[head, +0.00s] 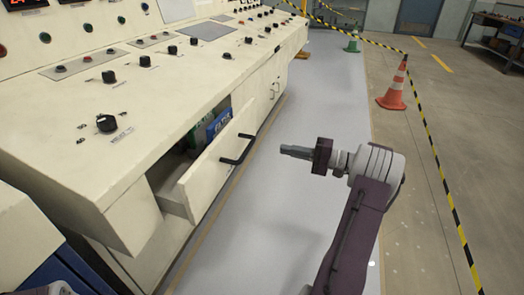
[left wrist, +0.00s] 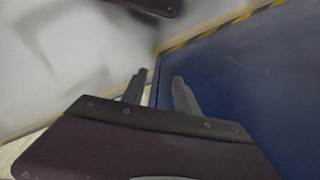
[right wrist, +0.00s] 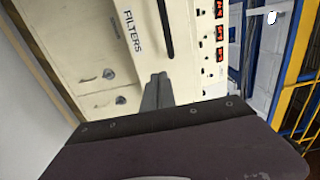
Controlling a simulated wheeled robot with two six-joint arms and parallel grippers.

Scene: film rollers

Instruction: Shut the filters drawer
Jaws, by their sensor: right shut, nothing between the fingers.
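The filters drawer (head: 205,178) is a cream drawer standing open from the long control console in the head view. Blue and green boxes (head: 218,124) show inside it. Its front has a black bar handle (head: 238,152). In the right wrist view its front (right wrist: 140,60) carries the word FILTERS beside the dark handle (right wrist: 165,28). My right gripper (head: 284,151) is shut and empty, to the right of the handle and apart from it, pointing at the drawer front. My left gripper (left wrist: 155,88) is open and empty, with a blue surface (left wrist: 230,85) in its view.
The cream console (head: 170,90) runs along the left with knobs on its sloped top. Closed drawers or doors with handles (head: 275,90) lie farther along it. Clear grey floor (head: 320,100) lies to its right. An orange cone (head: 394,92) and striped tape (head: 435,150) stand beyond.

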